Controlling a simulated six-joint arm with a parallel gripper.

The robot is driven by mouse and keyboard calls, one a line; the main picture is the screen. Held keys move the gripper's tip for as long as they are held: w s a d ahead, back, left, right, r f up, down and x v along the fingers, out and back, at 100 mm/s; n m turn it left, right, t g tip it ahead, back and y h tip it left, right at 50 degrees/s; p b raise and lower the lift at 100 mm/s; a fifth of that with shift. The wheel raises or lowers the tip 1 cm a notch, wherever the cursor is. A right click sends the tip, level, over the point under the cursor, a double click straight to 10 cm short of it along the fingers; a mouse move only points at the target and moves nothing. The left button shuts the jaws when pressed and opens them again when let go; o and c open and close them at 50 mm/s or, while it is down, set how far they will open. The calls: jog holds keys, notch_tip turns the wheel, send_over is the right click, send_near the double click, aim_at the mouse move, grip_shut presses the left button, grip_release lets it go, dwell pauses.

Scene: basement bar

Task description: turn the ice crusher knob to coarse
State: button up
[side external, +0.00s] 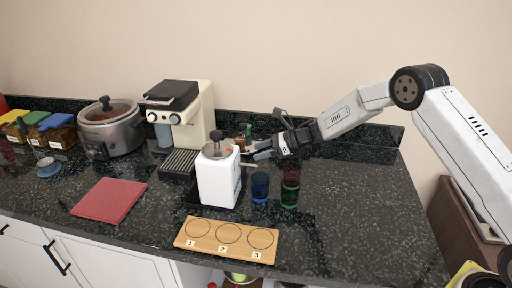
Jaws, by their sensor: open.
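The ice crusher is most likely the white box-shaped appliance (219,180) with a round, dark-topped opening, standing mid-counter. Its knob cannot be made out; a small blue marking shows on its right side. My gripper (262,150) comes in from the right, just right of the appliance's top. Its jaws are open and seem empty. A thin light bar (249,165) shows beside the appliance's top, just below the jaws. Whether the jaws touch the appliance cannot be told from this view.
Blue (260,186) and green (289,193) glasses stand right of the appliance. A numbered wooden board (227,251) lies in front, a red mat (110,200) to the left. A coffee machine (196,112) and slow cooker (112,130) stand behind. The counter's right side is clear.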

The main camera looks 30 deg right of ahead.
jog(key=shift+a, duration=0.1)
jog(key=shift+x, duration=3.85)
grip_shut()
